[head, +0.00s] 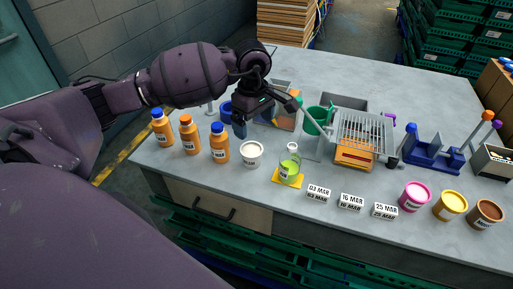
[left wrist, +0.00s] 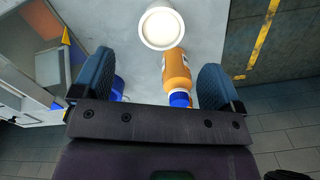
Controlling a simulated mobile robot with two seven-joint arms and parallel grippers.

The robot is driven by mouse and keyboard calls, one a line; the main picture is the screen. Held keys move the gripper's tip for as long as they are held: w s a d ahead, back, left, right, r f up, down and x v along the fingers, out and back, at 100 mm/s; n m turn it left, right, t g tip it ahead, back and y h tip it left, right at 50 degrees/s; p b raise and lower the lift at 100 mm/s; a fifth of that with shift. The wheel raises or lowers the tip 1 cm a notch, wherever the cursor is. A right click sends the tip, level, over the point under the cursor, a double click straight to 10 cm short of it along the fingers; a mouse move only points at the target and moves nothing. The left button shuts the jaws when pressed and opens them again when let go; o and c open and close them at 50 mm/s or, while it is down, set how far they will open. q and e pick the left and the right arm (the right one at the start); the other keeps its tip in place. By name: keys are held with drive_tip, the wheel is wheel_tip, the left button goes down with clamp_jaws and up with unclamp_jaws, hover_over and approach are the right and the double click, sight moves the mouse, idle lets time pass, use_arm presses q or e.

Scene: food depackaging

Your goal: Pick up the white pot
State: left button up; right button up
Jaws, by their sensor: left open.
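The white pot (head: 251,154) stands upright on the grey table, between an orange bottle and a green-liquid flask. In the left wrist view the white pot (left wrist: 161,27) is at the top, beyond my fingertips, its round pale top facing the camera. My left gripper (head: 240,122) is above the table, behind the pot in the head view, apart from it. Its two blue fingers (left wrist: 154,80) are spread open with nothing gripped. My right gripper is not in view.
Orange bottles (head: 190,134) stand left of the pot; one with a blue cap (left wrist: 178,78) appears between the fingers in the left wrist view. The flask (head: 289,164) stands on a yellow mat to the right. Date blocks (head: 351,202) and coloured pots (head: 414,196) stand further right.

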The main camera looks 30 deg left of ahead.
sight(251, 149)
use_arm(q)
drive_tip(key=shift+a+f, duration=0.25)
drive_tip(key=shift+f, duration=0.15)
wheel_tip(251, 149, down, 3)
drive_tip(key=shift+s+f, duration=0.15)
drive_tip(key=shift+f, duration=0.05)
drive_tip(key=shift+f+p, duration=0.3)
drive_tip(key=shift+f, duration=0.45)
wheel_tip(251, 149, down, 3)
drive_tip(key=shift+a+f+p, duration=0.1)
drive_tip(key=shift+f+p, duration=0.05)
drive_tip(key=shift+p, duration=0.2)
drive_tip(key=shift+f, duration=0.65)
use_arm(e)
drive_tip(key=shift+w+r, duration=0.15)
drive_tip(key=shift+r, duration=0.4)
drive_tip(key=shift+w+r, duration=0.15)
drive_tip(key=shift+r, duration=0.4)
use_arm(q)
drive_tip(key=shift+c, duration=0.3)
drive_tip(key=c, duration=0.9)
drive_tip(key=shift+r, duration=0.1)
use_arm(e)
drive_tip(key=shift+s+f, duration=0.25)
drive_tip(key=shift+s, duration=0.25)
